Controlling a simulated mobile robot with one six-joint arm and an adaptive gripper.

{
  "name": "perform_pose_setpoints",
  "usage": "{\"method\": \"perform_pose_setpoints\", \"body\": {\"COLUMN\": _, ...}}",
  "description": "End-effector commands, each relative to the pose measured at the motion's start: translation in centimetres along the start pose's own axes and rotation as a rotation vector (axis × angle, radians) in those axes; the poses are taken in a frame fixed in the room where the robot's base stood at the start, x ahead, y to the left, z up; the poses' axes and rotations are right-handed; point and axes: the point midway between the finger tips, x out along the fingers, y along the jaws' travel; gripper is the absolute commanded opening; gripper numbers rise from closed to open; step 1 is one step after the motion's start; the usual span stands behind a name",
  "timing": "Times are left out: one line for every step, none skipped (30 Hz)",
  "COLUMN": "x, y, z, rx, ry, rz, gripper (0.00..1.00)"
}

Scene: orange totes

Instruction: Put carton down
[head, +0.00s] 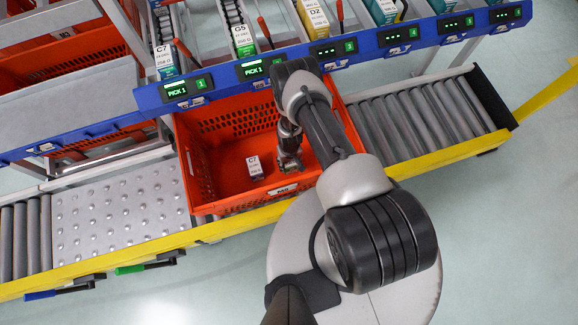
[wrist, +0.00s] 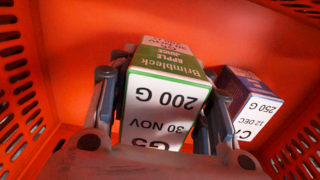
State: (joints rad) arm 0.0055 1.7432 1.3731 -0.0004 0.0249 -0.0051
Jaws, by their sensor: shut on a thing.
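A white carton with a green edge, marked G5, Brimbleck apple juice, 200 G (wrist: 165,100), is between the two fingers of my gripper (wrist: 160,78) in the wrist view. The fingers are shut on its sides. In the head view my gripper (head: 290,163) reaches down inside the orange tote (head: 202,165), right of a small standing carton marked C7 (head: 255,168). The C7 carton also shows in the wrist view (wrist: 250,92), close beside the right finger. The held carton is mostly hidden by my gripper in the head view; I cannot tell whether it touches the tote floor.
The tote stands on a conveyor with a yellow front rail (head: 130,248) and rollers (head: 425,118) to its right. A blue shelf rail (head: 215,75) with lit displays and cartons in lanes runs behind it. The tote's walls surround my gripper; floor left of the C7 carton is clear.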

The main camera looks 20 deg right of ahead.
Motion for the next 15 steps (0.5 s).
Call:
{"method": "perform_pose_setpoints", "body": {"x": 0.8, "y": 0.0, "z": -0.1, "rx": 0.0, "ry": 0.001, "rz": 0.0, "gripper": 0.1}}
{"method": "perform_pose_setpoints", "body": {"x": 1.1, "y": 0.0, "z": -0.1, "rx": 0.0, "ry": 0.001, "rz": 0.0, "gripper": 0.1}}
{"method": "perform_pose_setpoints", "body": {"x": 1.2, "y": 0.0, "z": -0.1, "rx": 0.0, "ry": 0.001, "rz": 0.0, "gripper": 0.1}}
{"method": "perform_pose_setpoints", "body": {"x": 1.3, "y": 0.0, "z": -0.1, "rx": 0.0, "ry": 0.0, "rz": 0.0, "gripper": 0.1}}
{"method": "perform_pose_setpoints", "body": {"x": 1.5, "y": 0.0, "z": -0.1, "rx": 0.0, "ry": 0.0, "rz": 0.0, "gripper": 0.1}}
{"method": "perform_pose_setpoints", "body": {"x": 1.7, "y": 0.0, "z": -0.1, "rx": 0.0, "ry": 0.0, "rz": 0.0, "gripper": 0.1}}
{"method": "perform_pose_setpoints", "body": {"x": 2.0, "y": 0.0, "z": -0.1, "rx": 0.0, "ry": 0.0, "rz": 0.0, "gripper": 0.1}}
{"method": "perform_pose_setpoints", "body": {"x": 2.3, "y": 0.0, "z": -0.1, "rx": 0.0, "ry": 0.0, "rz": 0.0, "gripper": 0.1}}
{"method": "perform_pose_setpoints", "body": {"x": 3.0, "y": 0.0, "z": 0.0, "rx": 0.0, "ry": -0.001, "rz": 0.0, "gripper": 0.1}}
{"method": "perform_pose_setpoints", "body": {"x": 3.5, "y": 0.0, "z": 0.1, "rx": 0.0, "ry": -0.001, "rz": 0.0, "gripper": 0.1}}
{"method": "perform_pose_setpoints", "body": {"x": 4.0, "y": 0.0, "z": 0.0, "rx": 0.0, "ry": 0.0, "rz": 0.0, "gripper": 0.1}}
{"method": "perform_pose_setpoints", "body": {"x": 4.7, "y": 0.0, "z": 0.0, "rx": 0.0, "ry": 0.0, "rz": 0.0, "gripper": 0.1}}
{"method": "perform_pose_setpoints", "body": {"x": 5.1, "y": 0.0, "z": 0.0, "rx": 0.0, "ry": 0.0, "rz": 0.0, "gripper": 0.1}}
{"method": "perform_pose_setpoints", "body": {"x": 5.5, "y": 0.0, "z": 0.0, "rx": 0.0, "ry": 0.001, "rz": 0.0, "gripper": 0.1}}
{"method": "perform_pose_setpoints", "body": {"x": 5.7, "y": 0.0, "z": -0.1, "rx": 0.0, "ry": 0.001, "rz": 0.0, "gripper": 0.1}}
